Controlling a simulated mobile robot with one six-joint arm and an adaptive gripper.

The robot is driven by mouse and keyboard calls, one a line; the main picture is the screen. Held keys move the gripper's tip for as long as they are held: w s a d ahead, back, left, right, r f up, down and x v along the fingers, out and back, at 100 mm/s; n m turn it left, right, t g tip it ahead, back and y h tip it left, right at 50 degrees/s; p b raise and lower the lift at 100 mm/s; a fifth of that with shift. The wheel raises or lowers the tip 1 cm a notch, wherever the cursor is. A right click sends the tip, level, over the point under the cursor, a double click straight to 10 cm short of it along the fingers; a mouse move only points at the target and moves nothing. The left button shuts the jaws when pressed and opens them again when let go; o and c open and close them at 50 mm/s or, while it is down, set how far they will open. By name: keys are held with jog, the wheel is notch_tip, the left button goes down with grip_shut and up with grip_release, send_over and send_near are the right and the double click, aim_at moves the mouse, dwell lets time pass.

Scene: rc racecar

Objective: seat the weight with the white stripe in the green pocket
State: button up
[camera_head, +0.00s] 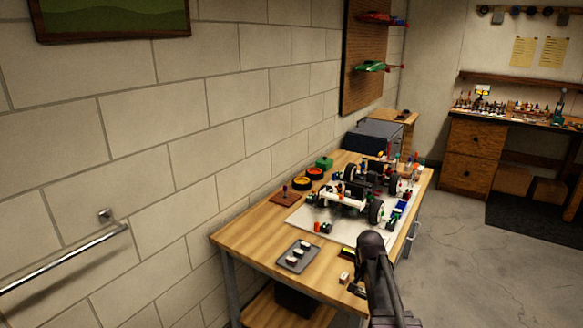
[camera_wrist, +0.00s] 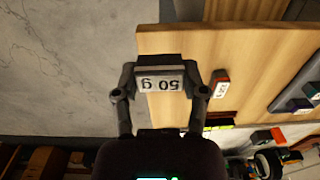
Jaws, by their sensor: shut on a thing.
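My gripper (camera_wrist: 161,92) is shut on a dark weight (camera_wrist: 160,82) with a pale "50 g" label, upside down in the wrist view. A pale band runs along the label's far edge and may be the white stripe. The weight is held above the table's front edge, with the grey floor beside it. In the head view my gripper (camera_head: 357,289) is at the near right of the table, and the held weight is hard to make out. The RC car (camera_head: 345,198) stands on a pale mat farther back. I cannot make out the green pocket in either view.
Another weight (camera_wrist: 221,84) with a red stripe lies on the table (camera_head: 250,243) beside my gripper. A yellow-and-black item (camera_head: 348,252) lies between my gripper and the car. Bare wood is left of the tray.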

aim_at(363, 290)
notch_tip(363, 290, up, 8)
jog(key=p, duration=0.7)
jog(key=shift+r+p, duration=0.2)
jog(key=shift+p, duration=0.15)
jog(key=shift+d, duration=0.1)
